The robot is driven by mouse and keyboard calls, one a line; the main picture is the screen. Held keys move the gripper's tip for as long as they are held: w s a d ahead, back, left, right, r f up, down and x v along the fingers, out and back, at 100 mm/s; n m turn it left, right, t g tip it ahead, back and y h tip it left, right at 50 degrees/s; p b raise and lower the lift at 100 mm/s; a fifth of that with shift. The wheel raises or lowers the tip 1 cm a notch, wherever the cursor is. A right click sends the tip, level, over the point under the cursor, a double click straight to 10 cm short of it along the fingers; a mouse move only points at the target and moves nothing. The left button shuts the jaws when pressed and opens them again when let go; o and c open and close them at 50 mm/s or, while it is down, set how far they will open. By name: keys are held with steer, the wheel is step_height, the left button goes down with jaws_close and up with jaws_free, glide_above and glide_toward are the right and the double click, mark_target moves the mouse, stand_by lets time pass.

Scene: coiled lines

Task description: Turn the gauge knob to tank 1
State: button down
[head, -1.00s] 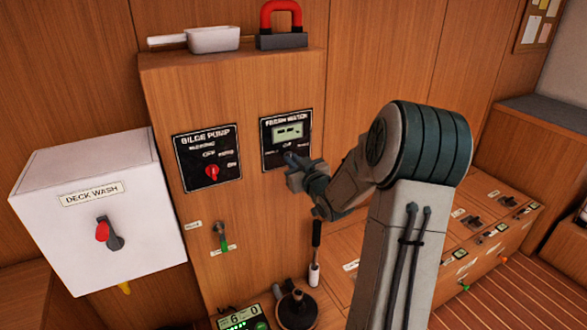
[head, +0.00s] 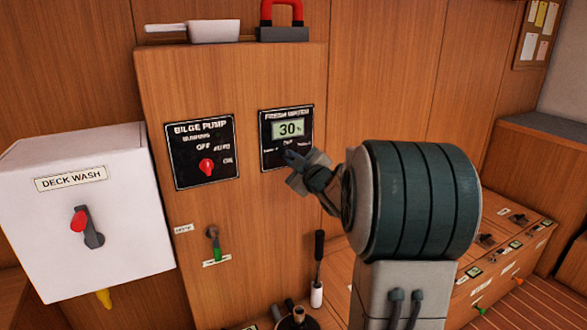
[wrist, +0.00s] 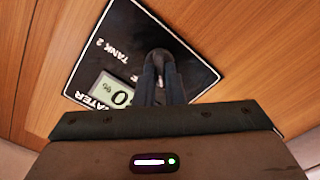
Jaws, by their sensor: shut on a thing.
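The fresh water gauge panel (head: 272,160) is a black plate on the wooden cabinet. Its display (head: 291,129) reads 30 %. My gripper (head: 290,156) is at the lower middle of this plate, shut on the gauge knob, which the fingers mostly hide. In the wrist view my fingers (wrist: 160,75) close together against the panel (wrist: 115,42), with the label TANK 2 and part of the display (wrist: 112,97) showing beside them. The knob's pointing direction cannot be made out.
The bilge pump panel (head: 194,158) with a red knob (head: 207,166) is left of the gauge. Below are a green-tipped lever (head: 215,245) and a black-handled lever (head: 318,262). The white deck wash box (head: 75,245) stands far left. A pan (head: 214,31) sits on top.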

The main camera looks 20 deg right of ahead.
stand_by(0.3)
steer(key=c, duration=1.5)
jaws_free()
steer(key=shift+s, duration=0.1)
steer(key=s, duration=1.3)
steer(key=shift+s+d, duration=0.25)
steer(key=shift+s, duration=0.1)
